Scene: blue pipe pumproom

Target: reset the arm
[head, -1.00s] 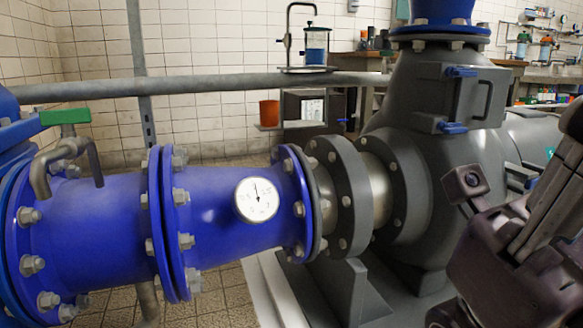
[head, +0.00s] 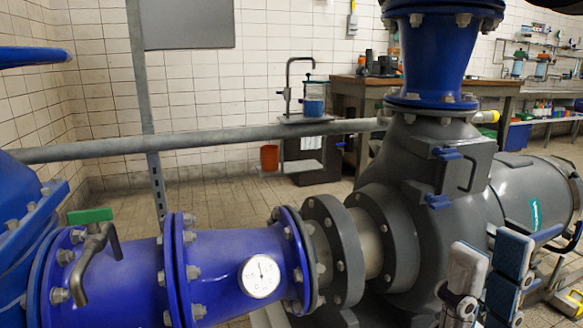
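My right gripper (head: 489,272) is at the bottom right of the head view, in front of the grey pump (head: 410,165). Its fingertips point up. One shows a pale face and the other a blue face, with a narrow gap between them and nothing held there. The gripper looks open, seen at a slant. It appears apart from the pump. The rest of the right arm is mostly out of the picture. My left gripper is not in view.
A blue pipe (head: 220,262) with a gauge (head: 260,276) and a green-handled valve (head: 90,215) fills the lower left. A grey rail (head: 220,137) crosses behind. A workbench (head: 352,88) stands further back. Tiled floor is open behind the rail.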

